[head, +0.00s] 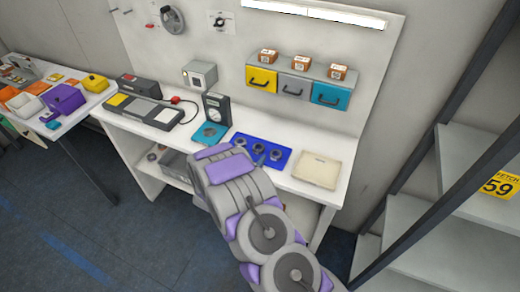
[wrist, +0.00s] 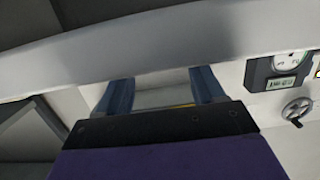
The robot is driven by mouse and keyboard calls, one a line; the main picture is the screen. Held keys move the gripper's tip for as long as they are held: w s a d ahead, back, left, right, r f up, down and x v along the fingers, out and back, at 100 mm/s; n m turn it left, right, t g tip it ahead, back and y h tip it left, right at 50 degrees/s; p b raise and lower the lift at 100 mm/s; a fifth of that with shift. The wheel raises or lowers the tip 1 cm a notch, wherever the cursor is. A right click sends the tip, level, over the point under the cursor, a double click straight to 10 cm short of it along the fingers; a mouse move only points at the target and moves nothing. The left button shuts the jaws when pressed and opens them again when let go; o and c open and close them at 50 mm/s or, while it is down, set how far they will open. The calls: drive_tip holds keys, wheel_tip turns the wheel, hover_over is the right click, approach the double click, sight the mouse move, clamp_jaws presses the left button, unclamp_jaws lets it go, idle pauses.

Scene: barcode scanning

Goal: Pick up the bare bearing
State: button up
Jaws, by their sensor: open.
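In the head view a blue tray (head: 262,142) lies on the workbench, just beyond the end of my arm. A few small grey round parts (head: 276,155) sit in it; they look like bearings, but I cannot tell which one is bare. My gripper (wrist: 161,92) shows in the wrist view with its two dark blue fingers apart and nothing between them. No bearing shows in the wrist view.
A beige flat box (head: 316,170) lies right of the tray. A black stand with a teal base (head: 209,134) is left of it. Drawers (head: 293,88) hang above on the back panel. A pale bar (wrist: 160,45) crosses the wrist view beyond the fingers.

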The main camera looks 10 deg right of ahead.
sight(256, 151)
drive_tip(key=w, duration=0.2)
drive_tip(key=w+d+f, duration=0.1)
drive_tip(key=shift+w+b, duration=0.3)
drive_tip(key=shift+b, duration=0.1)
drive_tip(key=shift+w+d, duration=0.15)
drive_tip(key=shift+d, duration=0.45)
drive_tip(key=shift+c, duration=1)
drive_tip(key=shift+a, duration=0.2)
drive_tip(key=c, duration=0.7)
drive_tip(key=shift+r, duration=0.1)
